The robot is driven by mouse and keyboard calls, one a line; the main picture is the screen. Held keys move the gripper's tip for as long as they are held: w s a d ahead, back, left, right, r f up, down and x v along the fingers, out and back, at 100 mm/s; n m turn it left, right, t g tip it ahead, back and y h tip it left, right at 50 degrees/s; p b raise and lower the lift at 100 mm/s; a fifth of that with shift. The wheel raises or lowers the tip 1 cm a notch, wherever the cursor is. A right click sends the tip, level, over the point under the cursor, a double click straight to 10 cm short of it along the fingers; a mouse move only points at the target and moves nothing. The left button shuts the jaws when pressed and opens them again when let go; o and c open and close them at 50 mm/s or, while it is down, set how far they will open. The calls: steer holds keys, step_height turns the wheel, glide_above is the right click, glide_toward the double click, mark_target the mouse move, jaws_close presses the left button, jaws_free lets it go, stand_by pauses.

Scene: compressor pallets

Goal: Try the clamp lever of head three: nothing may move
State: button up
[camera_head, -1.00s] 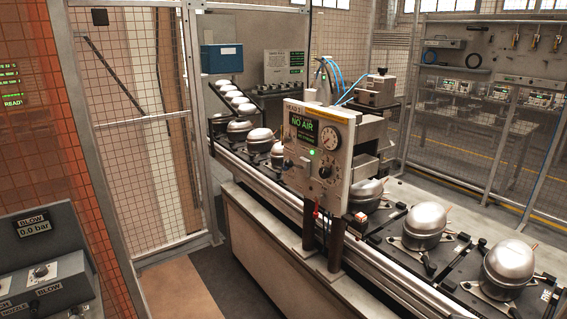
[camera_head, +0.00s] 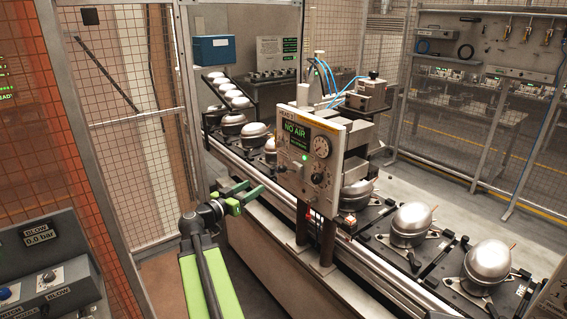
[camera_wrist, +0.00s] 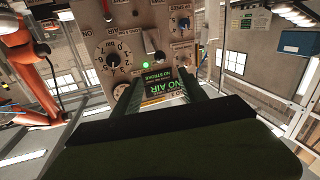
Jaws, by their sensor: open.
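The control panel of the head (camera_head: 325,150) stands on two posts beside the pallet line; its label looks like "HEAD 3". Its display (camera_head: 296,133) reads "NO AIR", and a green lamp is lit. The panel also shows upside down in the wrist view (camera_wrist: 125,20), with a gauge, knobs and a small lever-like control (camera_wrist: 155,45). I cannot tell whether this is the clamp lever. My gripper (camera_head: 250,194) is open and empty, left of the panel and apart from it. In the wrist view its fingers (camera_wrist: 160,90) flank the upside-down display, which also reads "NO STROKE".
Silver compressors (camera_head: 411,224) sit on dark pallets along the conveyor (camera_head: 375,270). A grey box with a "BLOW 0.0 bar" display (camera_head: 42,237) stands at lower left. Mesh fencing (camera_head: 130,100) closes off the left and back. Blue hoses (camera_head: 328,75) rise behind the panel.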

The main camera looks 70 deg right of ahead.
mark_target(280, 170)
steer(key=x, duration=1.7)
steer(key=shift+s+d, duration=0.2)
steer(key=shift+s, duration=0.1)
jaws_close()
